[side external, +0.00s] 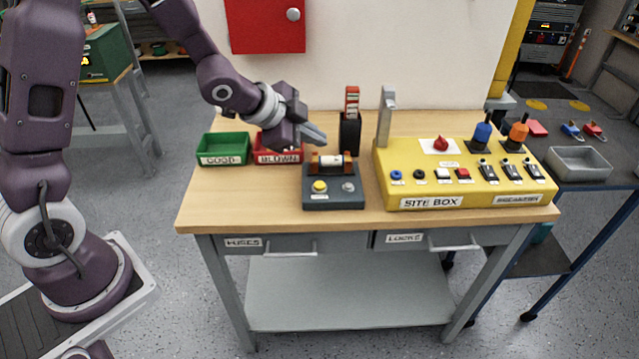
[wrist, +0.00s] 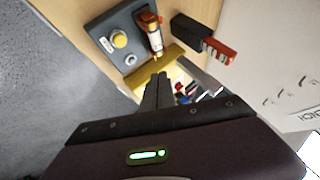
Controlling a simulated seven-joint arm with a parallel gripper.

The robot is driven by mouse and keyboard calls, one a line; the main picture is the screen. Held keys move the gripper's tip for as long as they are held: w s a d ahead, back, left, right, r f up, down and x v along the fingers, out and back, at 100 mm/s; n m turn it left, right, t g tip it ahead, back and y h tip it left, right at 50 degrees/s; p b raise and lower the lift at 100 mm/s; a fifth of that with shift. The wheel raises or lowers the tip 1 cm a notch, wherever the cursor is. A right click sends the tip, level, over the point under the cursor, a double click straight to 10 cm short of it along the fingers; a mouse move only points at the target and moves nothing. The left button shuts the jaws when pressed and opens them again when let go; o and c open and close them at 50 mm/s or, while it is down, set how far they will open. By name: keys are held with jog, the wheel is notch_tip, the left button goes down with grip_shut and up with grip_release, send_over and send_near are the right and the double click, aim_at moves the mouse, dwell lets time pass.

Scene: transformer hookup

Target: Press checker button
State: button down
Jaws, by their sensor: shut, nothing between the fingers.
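The checker (side external: 334,194) is a dark grey box on the workbench, with a yellow button (side external: 320,186) at its front left and a small pale round part (side external: 348,187) at its front right. A fuse with a white body (side external: 331,161) lies across copper-coloured clips at its back. My gripper (side external: 318,136) is shut and empty, above and behind the fuse. In the wrist view, the yellow button (wrist: 120,39) and the fuse (wrist: 153,36) show beyond my shut fingertips (wrist: 159,77). The gripper is apart from the button.
A green bin marked GOOD (side external: 224,160) and a red bin marked BLOWN (side external: 279,158) stand left of the checker. A black holder with red-tipped parts (side external: 350,133) stands behind it. The yellow site box (side external: 455,188) is on the right. The bench front left is clear.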

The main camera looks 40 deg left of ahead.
aim_at(315, 186)
jog(key=shift+f, duration=0.15)
jog(key=shift+f, duration=4.25)
jog(key=shift+f, duration=0.1)
jog(key=shift+f, duration=0.3)
jog(key=shift+f, duration=0.45)
jog(key=shift+r, duration=0.85)
